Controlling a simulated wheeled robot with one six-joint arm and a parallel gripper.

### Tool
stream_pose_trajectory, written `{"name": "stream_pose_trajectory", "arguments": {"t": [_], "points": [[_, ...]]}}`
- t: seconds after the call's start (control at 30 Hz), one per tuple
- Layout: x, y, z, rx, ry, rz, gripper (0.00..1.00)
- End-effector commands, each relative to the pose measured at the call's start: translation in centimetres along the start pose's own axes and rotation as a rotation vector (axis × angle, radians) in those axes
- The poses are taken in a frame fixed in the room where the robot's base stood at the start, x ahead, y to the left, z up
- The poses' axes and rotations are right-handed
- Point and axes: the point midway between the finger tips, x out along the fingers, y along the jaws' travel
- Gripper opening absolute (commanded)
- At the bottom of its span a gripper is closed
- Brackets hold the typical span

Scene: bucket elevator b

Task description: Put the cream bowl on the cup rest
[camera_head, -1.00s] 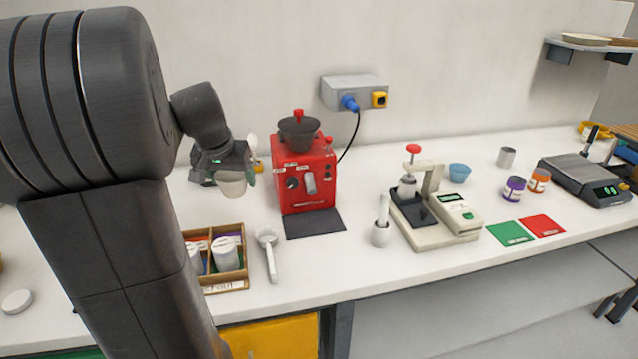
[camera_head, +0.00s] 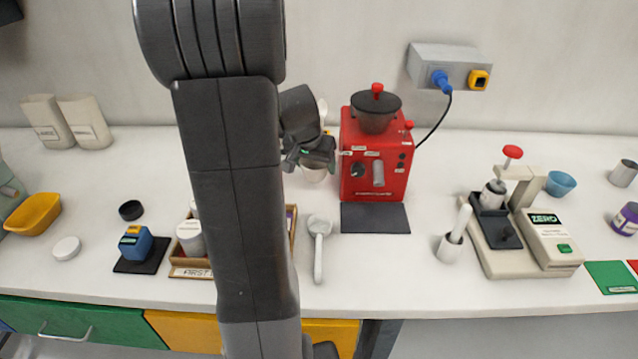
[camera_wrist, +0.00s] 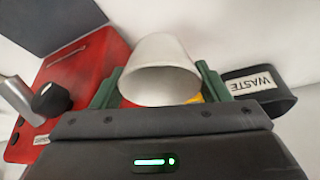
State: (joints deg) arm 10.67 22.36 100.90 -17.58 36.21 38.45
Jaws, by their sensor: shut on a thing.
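The cream bowl (camera_wrist: 160,72) is between the two green fingers of my gripper (camera_wrist: 160,88) in the wrist view, and the gripper is shut on it. In the head view, my gripper (camera_head: 312,160) is just left of the red machine, and the bowl (camera_head: 314,174) shows as a small pale shape beneath it, partly hidden. It appears to be above the white counter. A flat dark pad (camera_head: 375,218) lies in front of the red machine (camera_head: 375,165). No part is labelled as the cup rest, so I cannot tell whether this pad is it.
A white scoop (camera_head: 319,240) lies left of the pad. A wooden tray (camera_head: 190,272) is partly hidden by my arm. A mortar with pestle (camera_head: 450,247) and a press with scale (camera_head: 520,235) stand to the right. A WASTE container (camera_wrist: 255,92) shows in the wrist view.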

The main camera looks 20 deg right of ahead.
Motion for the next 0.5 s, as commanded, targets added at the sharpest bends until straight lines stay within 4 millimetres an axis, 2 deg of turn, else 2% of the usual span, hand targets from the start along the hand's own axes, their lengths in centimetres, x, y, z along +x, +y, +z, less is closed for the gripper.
{"name": "stream_pose_trajectory", "arguments": {"t": [0.1, 0.27, 0.5], "points": [[1.9, 0.0, 0.9, -0.001, -0.002, 0.001, 0.43], [3.1, 0.0, 1.3, -0.001, 0.000, 0.001, 0.43], [6.0, 0.0, 2.7, -0.001, -0.001, 0.001, 0.43]]}}
